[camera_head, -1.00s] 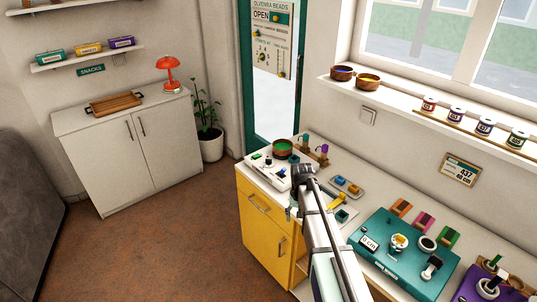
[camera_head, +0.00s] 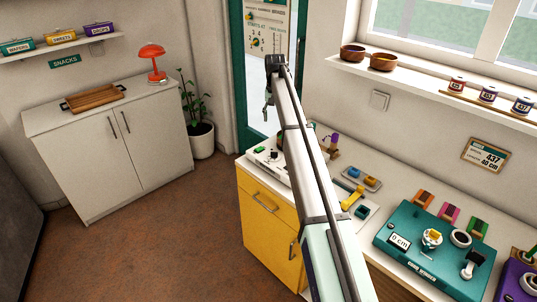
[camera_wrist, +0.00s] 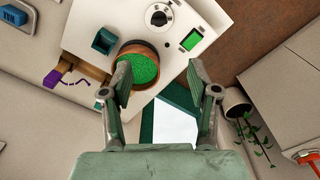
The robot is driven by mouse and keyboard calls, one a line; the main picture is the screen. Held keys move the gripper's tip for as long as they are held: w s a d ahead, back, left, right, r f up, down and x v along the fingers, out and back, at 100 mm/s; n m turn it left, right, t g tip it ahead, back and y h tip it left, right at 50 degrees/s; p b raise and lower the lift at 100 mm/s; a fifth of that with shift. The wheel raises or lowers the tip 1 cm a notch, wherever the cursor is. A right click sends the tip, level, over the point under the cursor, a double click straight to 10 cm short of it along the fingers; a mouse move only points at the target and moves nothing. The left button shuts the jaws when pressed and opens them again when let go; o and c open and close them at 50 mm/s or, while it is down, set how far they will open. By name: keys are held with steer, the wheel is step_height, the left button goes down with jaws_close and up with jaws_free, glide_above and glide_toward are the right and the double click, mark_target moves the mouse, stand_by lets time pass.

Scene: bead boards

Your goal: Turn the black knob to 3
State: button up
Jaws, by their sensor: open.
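A white panel (camera_wrist: 85,22) in the wrist view carries a round dial with a black knob (camera_wrist: 159,17) at its centre. I cannot read its markings or setting. In the head view the white panel (camera_head: 262,163) lies on the counter's far end, with the small dark knob (camera_head: 274,155) left of my arm. My gripper (camera_head: 268,110) is raised above that end of the counter, before the glass door. In the wrist view my gripper (camera_wrist: 165,85) is open, with nothing between its fingers. The knob shows beyond the fingertips, apart from them.
A teal case (camera_head: 400,225) occupies the counter at right.

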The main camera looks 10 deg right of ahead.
mark_target(274, 155)
step_height(274, 155, down, 17)
steer(key=p, duration=0.5)
steer(key=shift+s+d+f, duration=0.1)
steer(key=shift+s, duration=0.05)
jaws_close()
